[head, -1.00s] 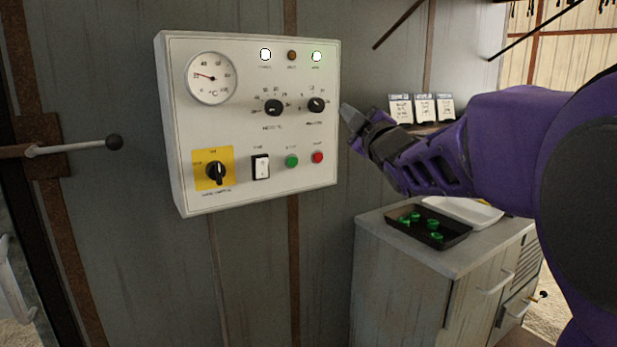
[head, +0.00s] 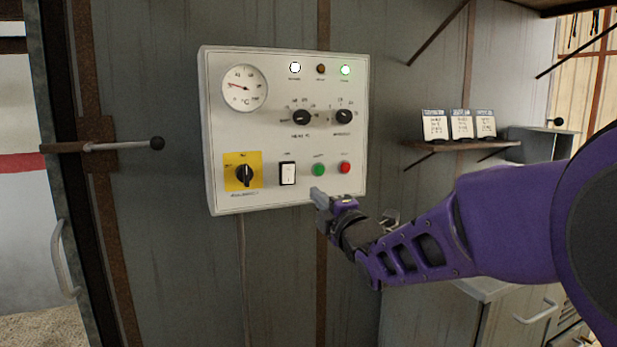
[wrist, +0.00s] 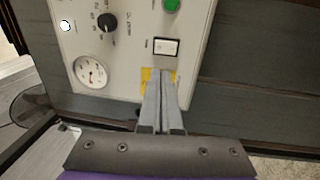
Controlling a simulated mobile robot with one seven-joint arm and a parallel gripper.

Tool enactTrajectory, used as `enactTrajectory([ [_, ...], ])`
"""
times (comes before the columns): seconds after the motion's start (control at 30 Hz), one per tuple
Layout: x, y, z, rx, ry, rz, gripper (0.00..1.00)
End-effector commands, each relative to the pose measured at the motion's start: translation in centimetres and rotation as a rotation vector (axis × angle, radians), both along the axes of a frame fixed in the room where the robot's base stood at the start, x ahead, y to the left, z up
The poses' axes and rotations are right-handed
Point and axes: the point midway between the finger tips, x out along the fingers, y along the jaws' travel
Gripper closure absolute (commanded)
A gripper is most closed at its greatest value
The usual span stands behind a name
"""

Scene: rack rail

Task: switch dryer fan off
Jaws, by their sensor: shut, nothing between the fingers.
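The white control panel (head: 270,95) is fixed to the grey wall in the head view. Its white rocker switch (head: 288,174) in a black frame sits in the lower row, between the black rotary switch (head: 244,174) on a yellow plate and the green button (head: 319,169). The red button (head: 345,167) is at the right. My gripper (head: 316,194) is shut and empty, at the panel's lower edge below the green button. In the wrist view the fingertips (wrist: 163,78) point towards the rocker switch (wrist: 166,46), just short of it in the picture; contact cannot be told.
A round gauge (head: 245,88), two black knobs (head: 303,117) and lamps (head: 345,70), the outer two lit, are on the panel. A lever handle (head: 158,143) sticks out at left. A shelf with cards (head: 460,125) and a cabinet (head: 490,289) are at right.

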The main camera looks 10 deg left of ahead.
Motion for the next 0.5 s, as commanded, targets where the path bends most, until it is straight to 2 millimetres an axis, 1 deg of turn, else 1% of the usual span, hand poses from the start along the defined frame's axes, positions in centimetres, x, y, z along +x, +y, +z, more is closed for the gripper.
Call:
enactTrajectory([
  [0.27, 0.2, 0.1, 0.0, 0.000, 0.001, 0.000, 1.00],
  [0.37, 0.9, 0.6, 0.1, 0.001, 0.002, 0.000, 1.00],
  [0.5, 2.8, 1.9, 0.4, 0.001, 0.001, 0.002, 1.00],
])
